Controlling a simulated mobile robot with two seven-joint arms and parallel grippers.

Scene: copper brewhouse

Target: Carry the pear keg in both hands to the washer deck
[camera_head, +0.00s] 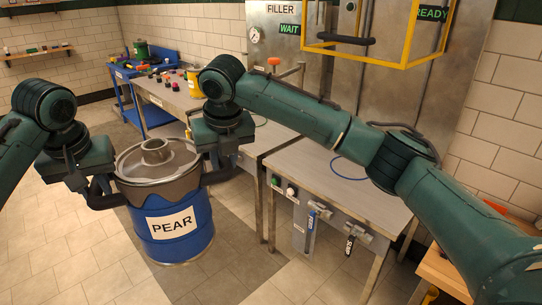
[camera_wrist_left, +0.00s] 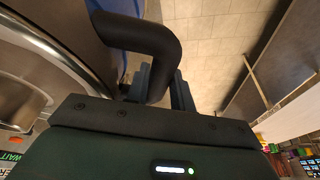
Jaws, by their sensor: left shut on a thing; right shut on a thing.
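The pear keg (camera_head: 178,222) is blue with a grey metal top and a white PEAR label. It is upright in the head view; I cannot tell whether its base touches the floor. My left gripper (camera_head: 92,190) is shut on the black handle at the keg's left side. The left wrist view shows that handle (camera_wrist_left: 150,35) between the fingers of my left gripper (camera_wrist_left: 162,85). My right gripper (camera_head: 222,162) is shut at the keg's right side, its fingers partly hidden by the wrist. No label naming the washer deck is readable.
A steel table (camera_head: 335,190) with levers and buttons stands right of the keg, below a yellow frame (camera_head: 408,50) and a FILLER panel. Another steel bench (camera_head: 172,97) and a blue cart (camera_head: 122,88) stand behind. Tiled floor is clear at the left and front.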

